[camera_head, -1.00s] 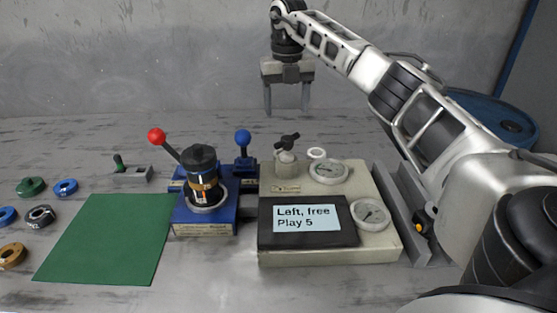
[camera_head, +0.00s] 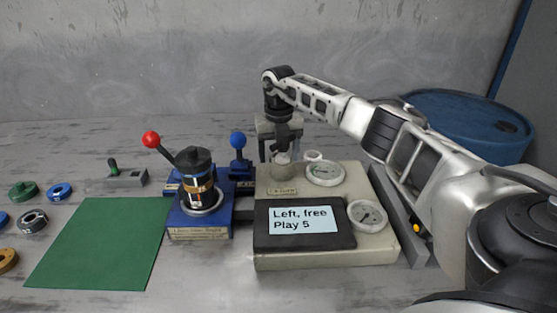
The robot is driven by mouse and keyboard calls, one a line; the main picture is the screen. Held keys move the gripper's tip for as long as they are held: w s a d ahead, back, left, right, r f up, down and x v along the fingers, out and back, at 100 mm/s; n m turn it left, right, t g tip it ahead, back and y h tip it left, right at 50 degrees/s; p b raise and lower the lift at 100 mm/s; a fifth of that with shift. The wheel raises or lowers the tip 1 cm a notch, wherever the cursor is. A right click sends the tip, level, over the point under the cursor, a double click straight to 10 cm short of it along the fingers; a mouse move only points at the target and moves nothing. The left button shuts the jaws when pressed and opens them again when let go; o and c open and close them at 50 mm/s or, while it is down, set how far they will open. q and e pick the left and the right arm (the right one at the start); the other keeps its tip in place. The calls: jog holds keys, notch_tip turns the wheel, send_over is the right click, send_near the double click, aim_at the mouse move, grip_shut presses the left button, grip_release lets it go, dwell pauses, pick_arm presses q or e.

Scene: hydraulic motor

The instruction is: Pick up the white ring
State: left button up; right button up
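A small white ring-shaped piece (camera_head: 313,156) sits on top of the cream control box (camera_head: 330,260), behind a gauge. I cannot tell if it is loose. My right gripper (camera_head: 281,156) points down just left of it, at the black-handled valve (camera_head: 283,158) on the box's back left. Its fingers are apart, one on each side of the valve handle; contact cannot be told. The gripper partly hides the handle. A silver-grey ring with a dark inside (camera_head: 22,222) lies on the table at the far left. My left gripper is not in view.
Green (camera_head: 17,195), blue (camera_head: 59,187) and brown (camera_head: 6,264) rings lie left of a green mat (camera_head: 95,245). A blue stand (camera_head: 200,233) with red and blue knobbed levers is beside the box. A blue barrel (camera_head: 465,120) stands behind my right arm.

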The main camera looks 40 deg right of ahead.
jog(key=c, duration=1)
jog(key=shift+c, duration=0.2)
